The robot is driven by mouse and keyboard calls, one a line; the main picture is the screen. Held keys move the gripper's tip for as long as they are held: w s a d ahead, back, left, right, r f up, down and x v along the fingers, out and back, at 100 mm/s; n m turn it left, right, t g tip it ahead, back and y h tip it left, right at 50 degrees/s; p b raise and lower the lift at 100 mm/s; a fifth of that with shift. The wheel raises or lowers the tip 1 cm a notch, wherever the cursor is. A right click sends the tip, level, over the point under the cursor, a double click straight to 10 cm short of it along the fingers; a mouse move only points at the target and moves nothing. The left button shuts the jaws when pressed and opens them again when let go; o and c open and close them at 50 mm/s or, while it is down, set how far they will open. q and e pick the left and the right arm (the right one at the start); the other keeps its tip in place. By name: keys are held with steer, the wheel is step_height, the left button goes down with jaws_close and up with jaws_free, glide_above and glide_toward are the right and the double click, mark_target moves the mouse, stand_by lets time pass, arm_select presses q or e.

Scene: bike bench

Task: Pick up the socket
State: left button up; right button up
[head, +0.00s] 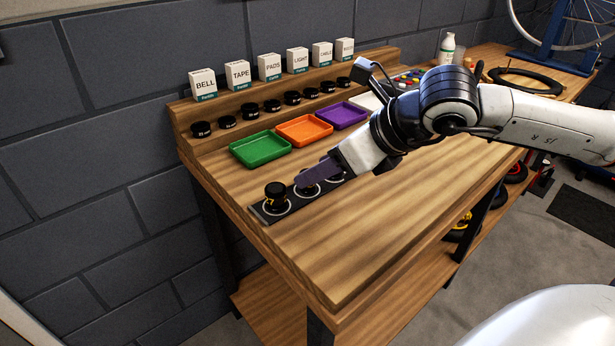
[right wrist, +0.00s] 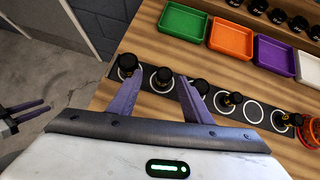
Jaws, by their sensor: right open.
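Several black sockets stand on a dark strip with white rings on the bench. In the head view, the nearest socket (head: 276,196) stands upright at the strip's left end; others are partly hidden by my right gripper (head: 322,174). In the right wrist view, the end socket (right wrist: 127,63) is beside the left finger, and another socket (right wrist: 162,77) appears between the open purple fingers of the right gripper (right wrist: 158,92). The fingers hold nothing. My left gripper (right wrist: 30,111) shows at the left edge of the right wrist view, its two purple fingers slightly apart, away from the strip.
Green (head: 260,148), orange (head: 304,130) and purple (head: 342,115) trays sit behind the strip. A raised shelf holds several labelled boxes (head: 240,75), with black round parts (head: 228,122) in front. The bench's front area (head: 400,215) is clear. An orange-red coiled item (right wrist: 311,130) lies beyond the strip.

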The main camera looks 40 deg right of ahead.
steer(key=shift+w+f+p, duration=0.3)
steer(key=shift+w+f, duration=0.05)
steer(key=shift+w, duration=0.1)
steer(key=x, duration=0.2)
steer(key=p+x, duration=0.1)
steer(key=shift+w+d+f, duration=0.2)
steer(key=shift+d, duration=0.05)
steer(key=shift+w+a+f, duration=0.1)
steer(key=shift+w+f, duration=0.05)
steer(key=shift+f, duration=0.15)
jaws_close()
